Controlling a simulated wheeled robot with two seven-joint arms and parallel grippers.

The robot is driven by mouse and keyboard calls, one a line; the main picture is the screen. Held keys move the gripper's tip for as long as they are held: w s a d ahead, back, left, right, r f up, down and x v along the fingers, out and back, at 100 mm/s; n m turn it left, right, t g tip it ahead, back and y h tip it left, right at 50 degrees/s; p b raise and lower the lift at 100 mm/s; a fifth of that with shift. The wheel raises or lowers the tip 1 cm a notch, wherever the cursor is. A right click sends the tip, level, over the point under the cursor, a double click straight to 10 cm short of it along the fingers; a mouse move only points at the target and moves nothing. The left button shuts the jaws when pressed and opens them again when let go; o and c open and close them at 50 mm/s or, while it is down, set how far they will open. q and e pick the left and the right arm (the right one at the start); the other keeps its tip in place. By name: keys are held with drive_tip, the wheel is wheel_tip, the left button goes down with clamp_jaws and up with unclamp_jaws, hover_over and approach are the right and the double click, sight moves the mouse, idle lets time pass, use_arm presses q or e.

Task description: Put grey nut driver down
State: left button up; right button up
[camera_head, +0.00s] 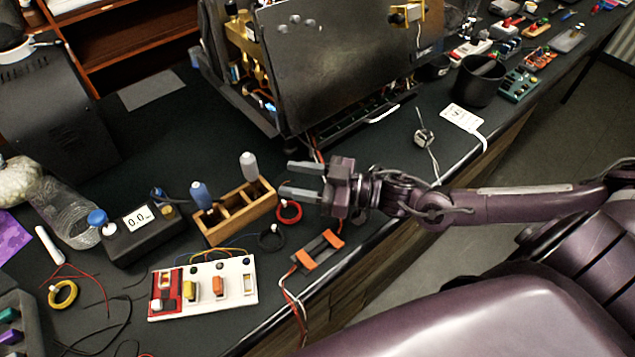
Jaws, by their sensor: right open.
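The grey nut driver (249,166) stands handle up in the right end of a small wooden rack (237,218). Its shaft is mostly hidden by the rack. A blue-handled driver (201,195) stands in the rack's left part. My right gripper (286,178) is open and empty, just right of the grey nut driver. Its fingers point left toward the handle and appear apart from it. My left gripper is out of view.
A brewer (345,70) with a metal side panel stands behind the rack. A red ring (289,212), a black ring (271,239) and an orange-ended part (319,250) lie near the gripper. A switch panel (203,288) and a meter box (142,235) are close by.

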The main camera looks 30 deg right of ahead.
drive_tip(key=shift+v, duration=2.25)
